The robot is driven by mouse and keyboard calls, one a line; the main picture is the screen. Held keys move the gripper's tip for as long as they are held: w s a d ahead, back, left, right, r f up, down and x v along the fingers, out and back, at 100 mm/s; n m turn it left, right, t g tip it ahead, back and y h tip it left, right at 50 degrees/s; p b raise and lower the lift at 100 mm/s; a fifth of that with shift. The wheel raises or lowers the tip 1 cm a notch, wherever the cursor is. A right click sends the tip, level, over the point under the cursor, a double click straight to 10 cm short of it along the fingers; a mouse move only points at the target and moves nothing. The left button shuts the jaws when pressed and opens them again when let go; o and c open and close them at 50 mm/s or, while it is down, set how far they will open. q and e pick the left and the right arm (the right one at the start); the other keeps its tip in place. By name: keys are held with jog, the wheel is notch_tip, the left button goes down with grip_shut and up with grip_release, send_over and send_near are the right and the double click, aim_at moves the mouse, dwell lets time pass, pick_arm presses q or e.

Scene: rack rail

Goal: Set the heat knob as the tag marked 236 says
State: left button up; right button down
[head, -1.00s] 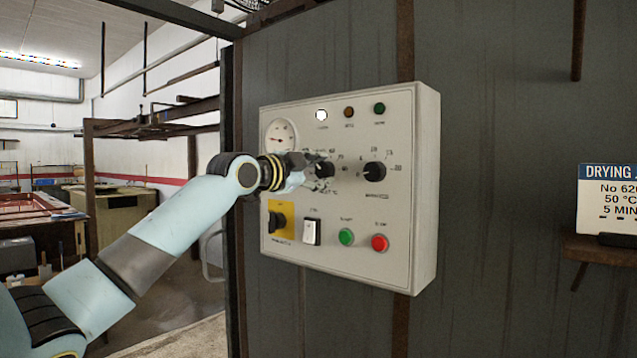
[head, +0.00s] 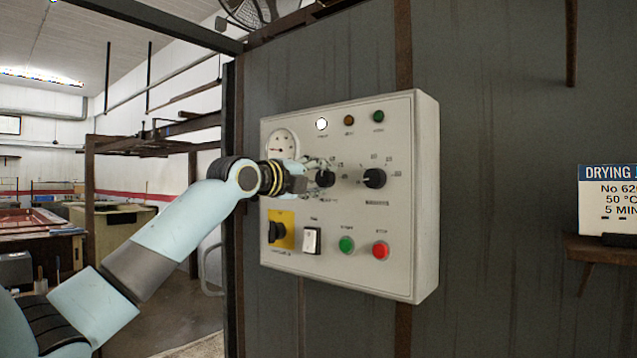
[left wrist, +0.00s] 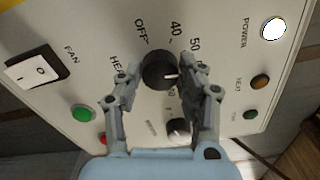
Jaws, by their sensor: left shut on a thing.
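The black heat knob (head: 325,178) is on the pale control panel (head: 345,225). My left gripper (head: 312,177) is at the knob from the left. In the left wrist view its two fingers (left wrist: 160,88) lie on either side of the heat knob (left wrist: 156,66), shut on it. The knob's white mark points right, toward one finger; that finger hides part of the scale. OFF, 40 and 50 are readable beside the knob. A tag (head: 612,200) at the right edge reads "DRYING", "No 62", "50 °C", "5 MIN", cut off at its right side. No tag marked 236 shows. My right gripper is out of view.
A second black knob (head: 374,178) is right of the heat knob. Below are a yellow-plated switch (head: 281,229), a white rocker (head: 312,240), a green button (head: 346,244) and a red button (head: 380,251). The white power lamp (head: 321,124) is lit. The tag stands on a shelf (head: 606,249).

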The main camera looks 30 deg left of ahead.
pick_arm(q)
jog(key=shift+f+m, duration=0.1)
jog(key=shift+m, duration=0.5)
jog(key=o, duration=1.2)
jog(key=shift+c, duration=0.2)
jog(key=shift+s, duration=0.15)
jog(key=s, duration=0.7)
jog(key=shift+a, duration=0.25)
jog(key=shift+s, duration=0.1)
